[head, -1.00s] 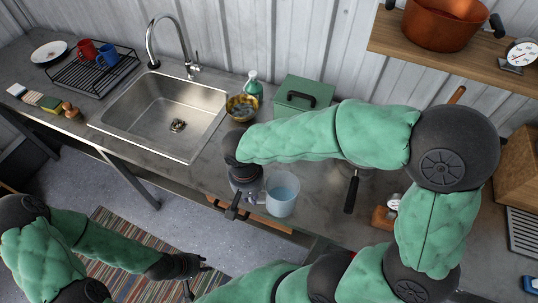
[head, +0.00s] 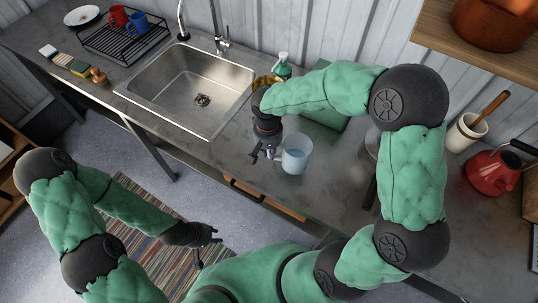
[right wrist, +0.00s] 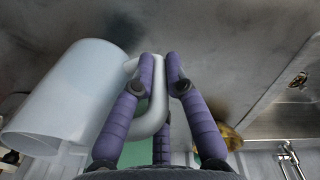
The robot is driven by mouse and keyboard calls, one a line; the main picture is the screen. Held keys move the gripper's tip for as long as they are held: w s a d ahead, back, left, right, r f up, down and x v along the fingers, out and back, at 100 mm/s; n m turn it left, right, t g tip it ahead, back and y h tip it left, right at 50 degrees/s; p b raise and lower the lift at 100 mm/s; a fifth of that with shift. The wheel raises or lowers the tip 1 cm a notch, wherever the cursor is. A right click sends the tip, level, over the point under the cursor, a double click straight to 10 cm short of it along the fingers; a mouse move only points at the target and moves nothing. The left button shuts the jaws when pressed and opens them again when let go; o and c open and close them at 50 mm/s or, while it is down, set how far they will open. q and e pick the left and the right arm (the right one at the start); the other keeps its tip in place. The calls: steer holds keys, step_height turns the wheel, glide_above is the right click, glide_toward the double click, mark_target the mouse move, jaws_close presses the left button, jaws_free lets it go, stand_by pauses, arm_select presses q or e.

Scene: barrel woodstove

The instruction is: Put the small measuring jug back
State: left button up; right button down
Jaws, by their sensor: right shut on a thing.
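The small measuring jug (head: 296,155) is clear and pale, with bluish contents or tint, and shows over the counter right of the sink. In the right wrist view the jug (right wrist: 65,95) is large at the left, its pale handle running between my fingers. My right gripper (head: 268,150) is shut on that handle; the purple fingers (right wrist: 158,72) close around it. I cannot tell whether the jug's base touches the counter. My left gripper (head: 207,237) is empty, fingers spread, low over the striped rug and away from the jug.
The sink (head: 195,95) lies left of the jug. A green box (head: 325,115) stands behind my right arm, beside a soap bottle (head: 282,68). A dish rack (head: 125,40) holds mugs. A red kettle (head: 492,172) and utensil crock (head: 466,132) stand at right.

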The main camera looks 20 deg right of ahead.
steer(key=shift+w+d+f, duration=0.15)
steer(key=shift+w+f, duration=0.35)
steer(key=shift+f, duration=0.2)
steer(key=shift+w+f+b, duration=0.15)
steer(key=shift+f+b, duration=0.2)
steer(key=shift+f, duration=1.25)
steer(key=shift+f, duration=0.1)
steer(key=c, duration=1.7)
jaws_free()
steer(key=shift+f, duration=0.1)
steer(key=o, duration=0.4)
steer(key=shift+o, duration=0.2)
steer(key=shift+r, duration=0.25)
step_height(320, 180, up, 12)
steer(key=p, duration=0.2)
